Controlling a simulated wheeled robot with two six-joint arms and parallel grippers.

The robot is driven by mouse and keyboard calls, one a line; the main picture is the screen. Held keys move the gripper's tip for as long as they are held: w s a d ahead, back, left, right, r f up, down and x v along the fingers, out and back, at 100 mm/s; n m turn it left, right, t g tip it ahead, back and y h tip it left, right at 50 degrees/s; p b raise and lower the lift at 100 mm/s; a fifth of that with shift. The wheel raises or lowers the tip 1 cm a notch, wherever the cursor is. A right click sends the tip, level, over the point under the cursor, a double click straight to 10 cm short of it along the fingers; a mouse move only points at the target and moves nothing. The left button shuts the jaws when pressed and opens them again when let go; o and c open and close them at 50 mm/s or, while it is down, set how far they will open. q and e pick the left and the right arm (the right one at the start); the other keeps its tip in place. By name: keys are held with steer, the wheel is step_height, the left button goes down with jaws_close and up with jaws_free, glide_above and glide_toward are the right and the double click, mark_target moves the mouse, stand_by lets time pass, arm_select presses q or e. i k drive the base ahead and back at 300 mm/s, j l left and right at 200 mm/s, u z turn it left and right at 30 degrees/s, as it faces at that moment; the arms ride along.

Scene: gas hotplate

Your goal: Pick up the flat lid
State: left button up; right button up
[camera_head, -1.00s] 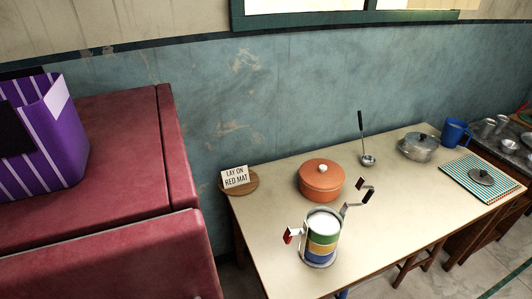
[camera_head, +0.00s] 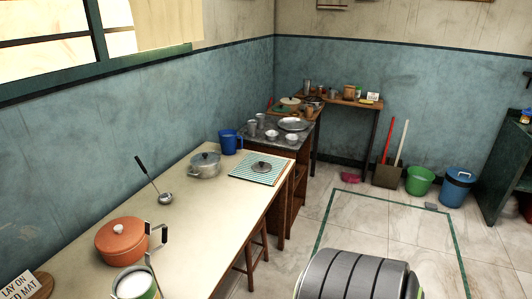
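A flat grey lid with a dark knob (camera_head: 262,166) lies on a teal-and-white striped mat (camera_head: 240,176) at the far right end of the cream-topped table (camera_head: 200,225). Its knob points up, and nothing covers it.
Left of the mat stand a lidded metal pot (camera_head: 205,164) and a blue mug (camera_head: 229,142). A ladle (camera_head: 165,198), an orange lidded pot (camera_head: 120,241) and a banded container (camera_head: 134,286) are nearer. Beyond is a counter with bowls and a plate (camera_head: 293,124). Open floor (camera_head: 385,235) lies to the right.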

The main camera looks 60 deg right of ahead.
mark_target(262, 166)
steer(key=k+l+z, duration=0.1)
steer(key=z, duration=0.35)
steer(key=k+l+z, duration=0.1)
steer(key=l+z, duration=0.2)
steer(key=z, duration=1.1)
steer(key=u, duration=1.25)
steer(key=z, duration=1.25)
steer(key=i+l, duration=0.25)
steer(key=i, duration=0.15)
steer(key=z, duration=0.05)
